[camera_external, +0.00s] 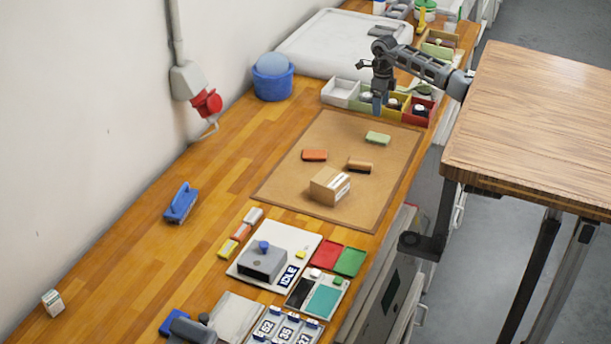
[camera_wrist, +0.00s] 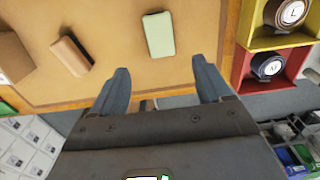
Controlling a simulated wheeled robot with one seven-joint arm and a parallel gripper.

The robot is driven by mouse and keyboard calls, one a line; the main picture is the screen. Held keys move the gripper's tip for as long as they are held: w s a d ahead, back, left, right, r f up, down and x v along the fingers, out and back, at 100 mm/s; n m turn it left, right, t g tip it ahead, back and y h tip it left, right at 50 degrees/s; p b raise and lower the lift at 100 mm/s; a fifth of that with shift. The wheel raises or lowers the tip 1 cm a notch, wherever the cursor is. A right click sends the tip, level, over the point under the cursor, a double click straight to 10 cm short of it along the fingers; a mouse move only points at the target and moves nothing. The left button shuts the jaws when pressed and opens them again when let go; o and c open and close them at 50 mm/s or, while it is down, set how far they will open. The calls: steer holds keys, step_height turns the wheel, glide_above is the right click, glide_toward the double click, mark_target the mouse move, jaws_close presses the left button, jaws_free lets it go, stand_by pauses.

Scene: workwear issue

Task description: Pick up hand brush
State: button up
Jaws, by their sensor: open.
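A small brush-like block with a tan top and dark underside (camera_external: 360,166) lies on the brown mat (camera_external: 285,185), behind the cardboard box; it also shows at upper left in the wrist view (camera_wrist: 72,55). It looks like the hand brush. A blue item with a raised handle (camera_external: 180,203) lies on the wooden bench at left; I cannot tell if it is a brush. My gripper (camera_external: 378,104) is above the mat's far end, near the bins. In the wrist view my gripper (camera_wrist: 161,72) is open and empty, its fingers apart, with the tan block beyond and left of them.
On the mat are a green block (camera_external: 377,138), an orange block (camera_external: 314,155) and a cardboard box (camera_external: 330,185). Small coloured bins (camera_external: 417,112) stand at the mat's far edge. A wooden table (camera_external: 540,130) is at right. A blue tub (camera_external: 272,82) stands by the wall.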

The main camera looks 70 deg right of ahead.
steer(key=shift+c, duration=0.3)
stand_by(0.4)
steer(key=n+t+y, duration=0.4)
steer(key=t+y, duration=0.1)
steer(key=t, duration=0.6)
glide_above(360, 165)
steer(key=d, duration=0.5)
step_height(360, 165, down, 5)
steer(key=s+f, duration=0.1)
steer(key=s, duration=0.2)
steer(key=s+f+m+t+h, duration=0.1)
steer(key=s+f, duration=0.1)
steer(key=s, duration=0.1)
steer(key=s+a+f+t+h+b, duration=0.1)
steer(key=s, duration=0.3)
steer(key=shift+a+f+m, duration=0.1)
steer(key=shift+f+m, duration=0.3)
steer(key=shift+d+p+x, duration=0.1)
steer(key=shift+p+x, duration=0.2)
steer(key=shift+x, duration=1.6)
steer(key=shift+d+p+x, duration=0.15)
steer(key=shift+p+x, duration=0.1)
steer(key=shift+x, duration=1.6)
steer(key=shift+f, duration=0.1)
steer(key=shift+c, duration=0.3)
steer(key=c, duration=1)
